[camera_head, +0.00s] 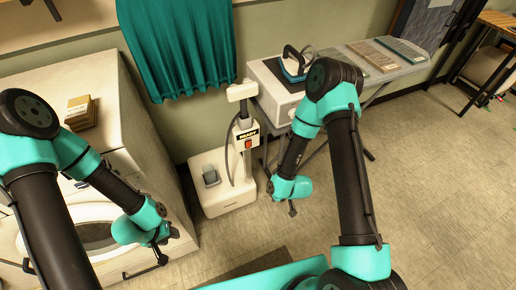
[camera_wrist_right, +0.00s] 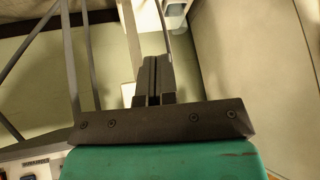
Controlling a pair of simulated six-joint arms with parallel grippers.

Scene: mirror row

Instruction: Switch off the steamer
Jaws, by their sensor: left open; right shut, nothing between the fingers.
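The steamer (camera_head: 222,193) is a white upright unit with a pole, standing on the floor between the washer and the ironing board. Its control box carries a dark label that seems to read "READY" and a red switch (camera_head: 248,144). The white steamer head (camera_head: 242,91) is at the top of the pole. My right gripper (camera_head: 292,210) is right of the steamer, lower than the switch and apart from it. In the right wrist view its fingers (camera_wrist_right: 153,80) are closed together and empty. My left gripper (camera_head: 162,254) is in front of the washer, open and empty.
A white washer (camera_head: 115,150) with a stack of tan blocks or cloths (camera_head: 80,112) stands left. A teal cloth (camera_head: 180,45) hangs behind the steamer. An ironing board (camera_head: 405,72) with an iron (camera_head: 293,66) is right. The floor (camera_head: 430,190) at right is clear.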

